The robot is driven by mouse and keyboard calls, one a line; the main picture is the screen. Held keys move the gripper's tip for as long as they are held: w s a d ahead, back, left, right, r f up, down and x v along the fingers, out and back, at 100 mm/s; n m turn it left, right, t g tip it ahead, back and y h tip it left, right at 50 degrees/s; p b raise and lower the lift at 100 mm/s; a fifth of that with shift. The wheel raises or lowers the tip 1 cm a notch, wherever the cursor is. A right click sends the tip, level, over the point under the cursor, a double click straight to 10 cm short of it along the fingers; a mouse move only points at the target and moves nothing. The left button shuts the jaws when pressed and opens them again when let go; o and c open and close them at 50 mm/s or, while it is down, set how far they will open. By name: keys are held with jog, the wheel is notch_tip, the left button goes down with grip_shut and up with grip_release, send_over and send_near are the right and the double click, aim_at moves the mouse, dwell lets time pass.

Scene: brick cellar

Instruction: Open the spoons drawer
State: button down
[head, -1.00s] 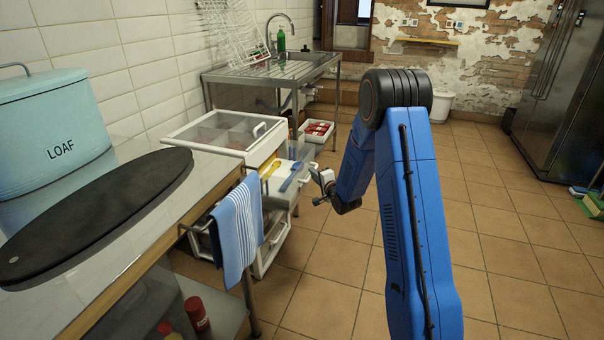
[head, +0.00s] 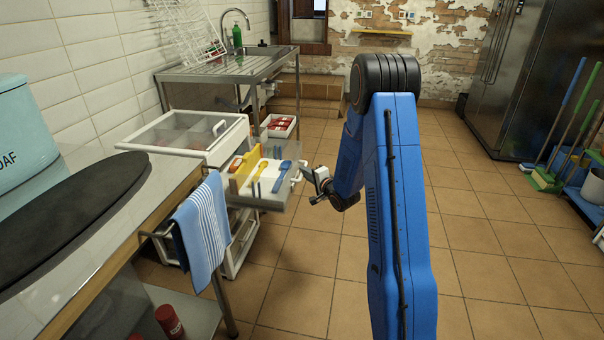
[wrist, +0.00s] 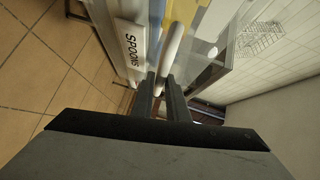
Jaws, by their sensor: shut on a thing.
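The spoons drawer (head: 270,197) is pulled out from a white drawer unit, with blue and yellow spoons (head: 282,176) lying inside. In the wrist view its label (wrist: 130,50) reads SPOONS. My gripper (head: 312,184) is at the drawer's front, on its right side in the head view. In the wrist view my gripper (wrist: 167,95) is shut on the white bar handle (wrist: 172,48) beside the label.
A striped towel (head: 203,225) hangs from a rail at the counter's end. A sink table (head: 225,66) stands behind. The tiled floor (head: 480,240) to the right is clear.

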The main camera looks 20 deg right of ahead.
jog(key=shift+s+d+f, duration=0.1)
jog(key=shift+f, duration=0.05)
jog(key=c, duration=1.7)
grip_release()
jog(key=shift+c, duration=0.2)
jog(key=s+d+r, duration=0.1)
jog(key=s, duration=0.7)
jog(key=s+d+r, duration=0.1)
jog(key=s, duration=0.8)
jog(key=shift+d+r, duration=0.25)
jog(key=shift+r, duration=0.05)
